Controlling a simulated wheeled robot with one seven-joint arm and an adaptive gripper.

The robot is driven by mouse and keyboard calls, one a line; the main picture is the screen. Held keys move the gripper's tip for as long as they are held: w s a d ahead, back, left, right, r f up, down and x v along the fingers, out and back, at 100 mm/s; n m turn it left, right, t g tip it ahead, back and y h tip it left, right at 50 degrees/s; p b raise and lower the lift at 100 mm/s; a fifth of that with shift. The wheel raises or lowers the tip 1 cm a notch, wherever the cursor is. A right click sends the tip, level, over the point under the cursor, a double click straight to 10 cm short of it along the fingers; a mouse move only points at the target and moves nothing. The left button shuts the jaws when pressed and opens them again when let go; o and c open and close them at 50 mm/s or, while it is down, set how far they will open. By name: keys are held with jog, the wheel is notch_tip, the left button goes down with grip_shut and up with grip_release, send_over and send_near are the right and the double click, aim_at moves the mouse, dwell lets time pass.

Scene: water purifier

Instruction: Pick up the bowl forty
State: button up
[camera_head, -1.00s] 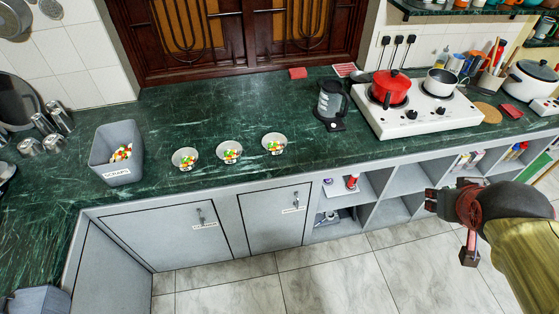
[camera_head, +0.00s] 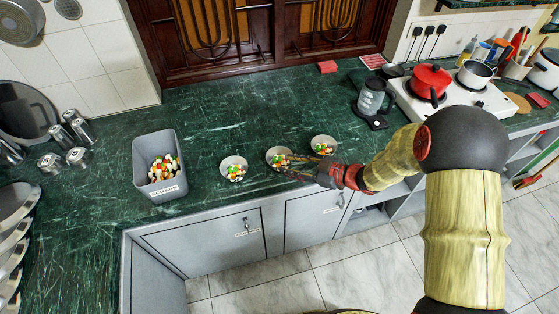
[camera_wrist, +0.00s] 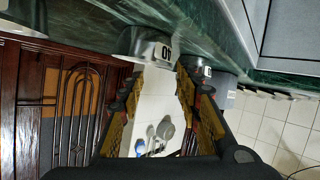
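Three small grey-white bowls of mixed coloured pieces stand in a row on the green counter: a left bowl (camera_head: 234,161), a middle bowl (camera_head: 272,153) and a right bowl (camera_head: 323,139). My gripper (camera_head: 286,166) is at the near right side of the middle bowl. In the wrist view, a bowl labelled "40" (camera_wrist: 145,43) is just ahead of my gripper's spread fingertips (camera_wrist: 157,70); it appears to be the middle bowl. My gripper is open and empty. Another bowl (camera_wrist: 207,72), its label partly covered by a finger, is beyond. Contact with the bowl cannot be told.
A grey bin labelled "SCRAPS" (camera_head: 158,192) stands left of the bowls. A kettle (camera_head: 373,98) and a white stove (camera_head: 450,112) with a red pot (camera_head: 430,82) are to the right. The counter (camera_head: 235,115) behind the bowls is clear.

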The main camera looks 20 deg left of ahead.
aim_at(273, 168)
jog(key=x, duration=0.1)
jog(key=b+x, duration=0.1)
jog(key=shift+s+a+f, duration=0.2)
jog(key=shift+a, duration=0.1)
jog(key=b+x, duration=0.2)
jog(key=x, duration=0.3)
jog(key=shift+s+a, duration=0.15)
jog(key=shift+r, duration=0.1)
jog(key=c, duration=0.3)
grip_shut()
